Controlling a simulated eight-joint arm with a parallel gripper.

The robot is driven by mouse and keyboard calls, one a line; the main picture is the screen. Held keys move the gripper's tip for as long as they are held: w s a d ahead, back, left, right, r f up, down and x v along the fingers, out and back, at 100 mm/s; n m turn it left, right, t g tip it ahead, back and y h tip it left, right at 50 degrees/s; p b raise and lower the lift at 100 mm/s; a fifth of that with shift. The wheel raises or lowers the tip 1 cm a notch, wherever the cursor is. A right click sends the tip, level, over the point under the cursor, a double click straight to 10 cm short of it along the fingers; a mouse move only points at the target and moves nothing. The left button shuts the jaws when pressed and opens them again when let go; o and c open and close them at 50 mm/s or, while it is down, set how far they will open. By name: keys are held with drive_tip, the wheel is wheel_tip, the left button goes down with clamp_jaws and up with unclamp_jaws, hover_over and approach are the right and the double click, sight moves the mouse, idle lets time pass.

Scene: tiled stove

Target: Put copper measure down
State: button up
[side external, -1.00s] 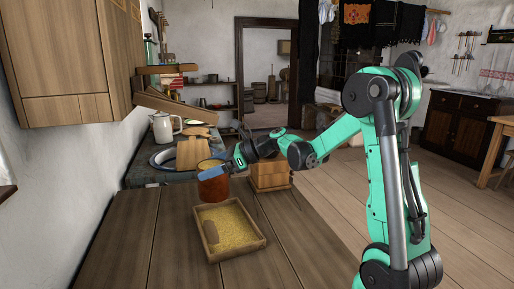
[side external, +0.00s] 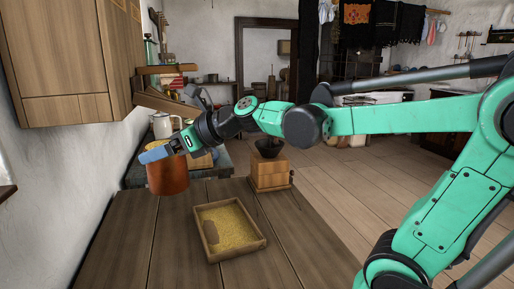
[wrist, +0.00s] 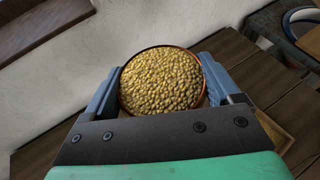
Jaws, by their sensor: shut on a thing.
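The copper measure (side external: 168,177) is a reddish-brown round vessel at the left part of the wooden table in the side view. In the wrist view the copper measure (wrist: 160,80) shows from above, filled with yellowish grains. My gripper (side external: 157,152) is shut on it near its rim, and the blue fingers of my gripper (wrist: 160,84) press on both sides. The measure looks upright. I cannot tell whether its bottom touches the table.
A wooden tray of yellow grain (side external: 205,237) lies on the table (side external: 115,245), right of the measure. A wooden grinder box (side external: 270,173) stands behind it. A white jug (side external: 161,126) stands farther back, and a wall cabinet (side external: 65,60) hangs at left. The left front table is clear.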

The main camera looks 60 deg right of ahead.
drive_tip(key=shift+r, duration=0.55)
drive_tip(key=shift+w+r, duration=0.1)
drive_tip(key=shift+r, duration=0.05)
drive_tip(key=d+f+n+y, duration=0.2)
drive_tip(key=d+f, duration=0.9)
drive_tip(key=d, duration=0.5)
drive_tip(key=shift+f+g, duration=0.3)
drive_tip(key=shift+g, duration=0.1)
drive_tip(key=shift+d, duration=0.1)
drive_tip(key=shift+f, duration=4.8)
drive_tip(key=shift+f, duration=0.1)
